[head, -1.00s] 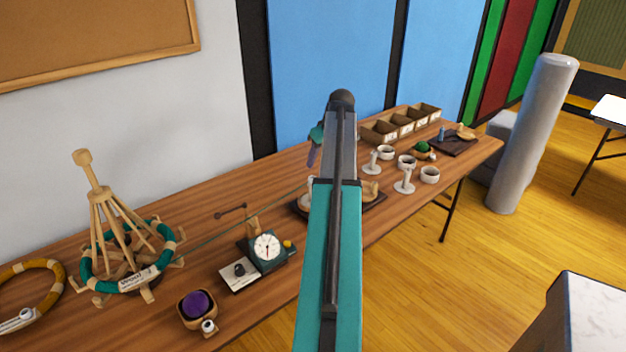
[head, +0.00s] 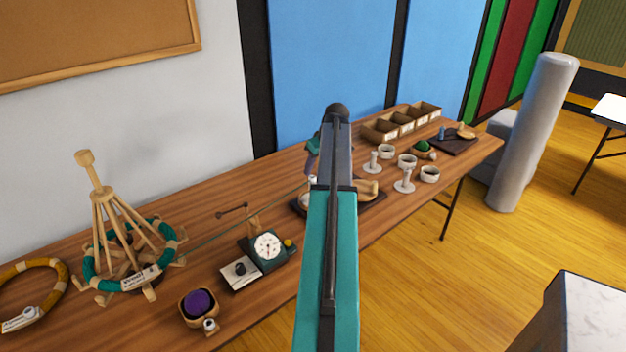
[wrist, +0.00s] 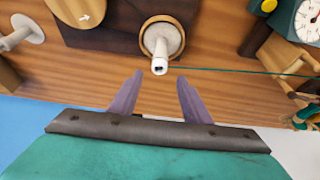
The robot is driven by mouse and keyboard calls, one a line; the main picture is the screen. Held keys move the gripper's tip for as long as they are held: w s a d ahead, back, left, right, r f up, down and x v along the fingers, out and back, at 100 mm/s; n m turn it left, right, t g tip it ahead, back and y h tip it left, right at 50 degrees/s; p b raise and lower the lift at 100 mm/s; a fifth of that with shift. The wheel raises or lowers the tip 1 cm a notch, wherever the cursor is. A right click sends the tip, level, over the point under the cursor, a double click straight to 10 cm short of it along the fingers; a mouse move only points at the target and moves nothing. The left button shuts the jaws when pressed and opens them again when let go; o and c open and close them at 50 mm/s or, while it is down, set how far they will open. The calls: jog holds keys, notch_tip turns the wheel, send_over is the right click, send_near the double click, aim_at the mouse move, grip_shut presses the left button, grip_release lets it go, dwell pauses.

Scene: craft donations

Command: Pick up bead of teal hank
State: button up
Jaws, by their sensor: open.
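The teal hank (head: 88,266) is wound around a wooden swift at the left of the table in the head view. A thin teal thread runs from it to the right. In the wrist view the thread (wrist: 240,71) ends near a small white bead (wrist: 159,66), which stands up from a pale round pad in a wooden ring. My gripper (wrist: 159,76) is open and empty. Its two purple fingers point at the bead, which appears centred between and just past their tips; contact does not show. In the head view my arm hides part of this spot.
White cups (head: 407,161), pegs and wooden bins (head: 381,131) stand to the right.

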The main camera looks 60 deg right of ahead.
aim_at(313, 182)
jog(key=shift+p+x, duration=0.85)
jog(key=shift+x, duration=1.5)
jog(key=shift+s, duration=0.1)
jog(key=shift+c, duration=0.2)
jog(key=c, duration=1.1)
